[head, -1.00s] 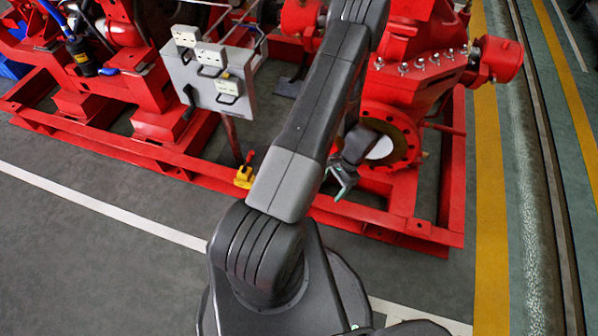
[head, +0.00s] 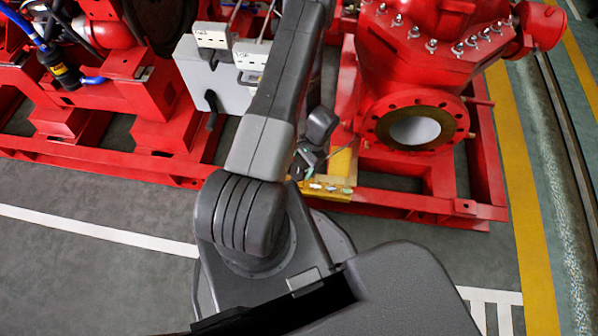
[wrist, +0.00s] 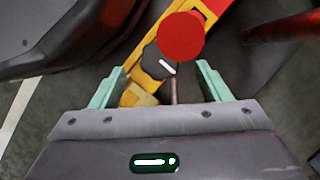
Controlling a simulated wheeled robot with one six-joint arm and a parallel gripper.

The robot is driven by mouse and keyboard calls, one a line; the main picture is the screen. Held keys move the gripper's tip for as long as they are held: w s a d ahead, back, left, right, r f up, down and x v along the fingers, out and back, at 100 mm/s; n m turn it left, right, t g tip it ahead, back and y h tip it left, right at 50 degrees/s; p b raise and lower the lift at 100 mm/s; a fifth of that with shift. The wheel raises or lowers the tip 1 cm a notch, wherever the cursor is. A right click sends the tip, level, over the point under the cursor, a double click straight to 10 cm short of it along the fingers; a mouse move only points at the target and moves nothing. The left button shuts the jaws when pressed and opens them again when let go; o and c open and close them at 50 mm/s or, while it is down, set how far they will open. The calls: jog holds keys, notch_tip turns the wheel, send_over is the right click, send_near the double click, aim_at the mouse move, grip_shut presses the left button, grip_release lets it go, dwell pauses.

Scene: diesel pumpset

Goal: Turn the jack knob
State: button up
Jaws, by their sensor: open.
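The jack knob (wrist: 181,38) is a round red disc in the wrist view, just above the gap between my fingertips. It sits over a yellow jack body (wrist: 212,8) with a dark grey part bearing a white mark beside it. In the head view the yellow jack (head: 335,187) lies low by the red frame, partly behind my arm; I cannot pick out its knob there. My gripper (wrist: 160,82) is open, its two green fingers spread with nothing held between them. The gripper also shows small in the head view (head: 303,165), close to the jack.
A red pump (head: 430,35) with an open round flange (head: 460,122) stands right of the jack. A grey control box (head: 222,75) is to the left. The red base frame (head: 420,205) runs along the floor. Open grey floor (head: 80,270) lies at front left.

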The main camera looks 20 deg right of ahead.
aim_at(298, 174)
jog(key=shift+x, duration=1.85)
jog(key=c, duration=1)
jog(key=shift+o, duration=0.2)
jog(key=shift+f+b, duration=0.1)
jog(key=shift+b, duration=0.35)
